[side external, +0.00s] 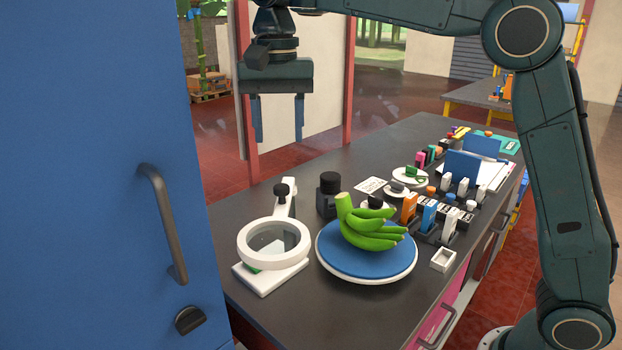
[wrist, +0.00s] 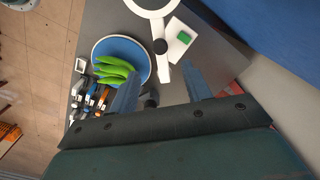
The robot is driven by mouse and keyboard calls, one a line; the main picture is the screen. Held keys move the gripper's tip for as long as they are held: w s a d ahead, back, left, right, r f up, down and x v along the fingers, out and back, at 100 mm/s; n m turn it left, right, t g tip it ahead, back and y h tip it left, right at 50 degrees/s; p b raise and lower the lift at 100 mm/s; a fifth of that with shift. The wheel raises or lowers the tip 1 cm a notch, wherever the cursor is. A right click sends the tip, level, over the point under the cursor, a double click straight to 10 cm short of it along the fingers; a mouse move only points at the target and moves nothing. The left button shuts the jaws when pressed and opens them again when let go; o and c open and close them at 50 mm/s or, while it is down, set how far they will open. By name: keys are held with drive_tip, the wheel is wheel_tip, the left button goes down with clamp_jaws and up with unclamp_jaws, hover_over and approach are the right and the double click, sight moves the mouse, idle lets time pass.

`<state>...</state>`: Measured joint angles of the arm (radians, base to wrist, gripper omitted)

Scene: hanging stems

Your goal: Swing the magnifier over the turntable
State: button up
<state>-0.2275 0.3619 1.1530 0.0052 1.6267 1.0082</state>
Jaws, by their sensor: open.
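The magnifier (side external: 273,243) is a white ring with a clear lens on a white arm with a black knob (side external: 281,189). Its ring sits over a white base plate (side external: 271,283), left of the turntable. The turntable (side external: 366,265) is a round blue disc with a white rim, bearing a bunch of green bananas (side external: 372,226). The wrist view also shows the magnifier ring (wrist: 151,5), its knob (wrist: 160,46) and the turntable (wrist: 137,50). My gripper (side external: 279,139) is open and empty, fingers pointing down, well above the counter and behind the magnifier.
A black cylinder (side external: 328,195) stands behind the turntable, near the magnifier arm. Several small bottles and boxes (side external: 428,216) crowd the counter to its right. A small white open box (side external: 443,259) sits at the front edge. A blue cabinet door (side external: 100,180) rises at left.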

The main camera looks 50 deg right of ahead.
sight(282, 186)
drive_tip(key=shift+f, duration=4.95)
clamp_jaws()
